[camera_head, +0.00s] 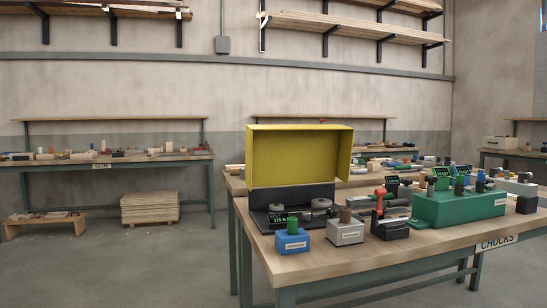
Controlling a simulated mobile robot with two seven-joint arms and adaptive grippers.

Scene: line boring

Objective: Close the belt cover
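The belt cover (295,156) is a yellow box-shaped lid. It stands raised and open at the back of a dark machine housing (290,197) on the near workbench. Pulleys (321,204) and a small green-lettered display (285,221) show in the open housing below it. Neither of my grippers is in view.
The wooden workbench (330,257) carries a blue block (292,241), a grey block (345,232), a black holder with a red-handled tool (388,226) and a green machine (458,207). Another bench (110,158) stands at left. Open floor (110,262) lies at front left.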

